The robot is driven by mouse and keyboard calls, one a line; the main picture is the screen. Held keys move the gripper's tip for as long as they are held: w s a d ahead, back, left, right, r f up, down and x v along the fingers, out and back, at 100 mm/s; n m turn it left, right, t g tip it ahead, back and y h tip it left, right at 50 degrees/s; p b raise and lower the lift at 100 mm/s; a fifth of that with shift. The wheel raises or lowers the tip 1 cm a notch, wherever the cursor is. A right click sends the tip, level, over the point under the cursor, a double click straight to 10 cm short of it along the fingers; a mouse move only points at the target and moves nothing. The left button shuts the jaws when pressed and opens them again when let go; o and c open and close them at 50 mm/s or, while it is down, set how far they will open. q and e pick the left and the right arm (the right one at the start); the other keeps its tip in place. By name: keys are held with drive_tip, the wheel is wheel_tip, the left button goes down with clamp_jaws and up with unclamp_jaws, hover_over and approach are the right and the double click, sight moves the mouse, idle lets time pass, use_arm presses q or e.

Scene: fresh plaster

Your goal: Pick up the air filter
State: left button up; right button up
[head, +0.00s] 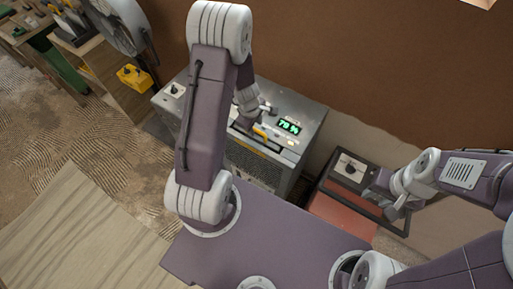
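No part is plainly recognisable as the air filter. A grey machine (252,160) with a green lit display (289,127) reading about 78 % stands against the wall. A yellow strip or tab (260,132) shows in a dark recess on its top; I cannot tell whether it belongs to the filter. My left gripper (254,112) is over the machine's top close to this recess, partly hidden by my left arm. Whether it touches or holds anything is unclear. My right gripper (388,197) is over the right part of a dark-rimmed tray or stand; its finger opening is too small to tell.
The dark-rimmed stand (326,184) right of the machine has a reddish surface and a small pale box with a black knob (350,168). A bench with a yellow item (134,77) and a large round fan (115,25) stand at the upper left. Patterned floor lies open at left.

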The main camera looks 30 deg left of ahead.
sight(256, 130)
use_arm(q)
drive_tip(key=shift+w+f, duration=0.1)
drive_tip(key=shift+f, duration=0.2)
drive_tip(key=f+b, duration=0.1)
drive_tip(key=f, duration=0.1)
drive_tip(key=w+f+b, duration=0.1)
drive_tip(key=f+b, duration=0.1)
drive_tip(key=f, duration=0.1)
drive_tip(key=shift+w+a, duration=0.1)
drive_tip(key=shift+w, duration=0.05)
drive_tip(key=shift+r, duration=0.1)
drive_tip(key=shift+c, duration=0.3)
clamp_jaws()
idle(0.6)
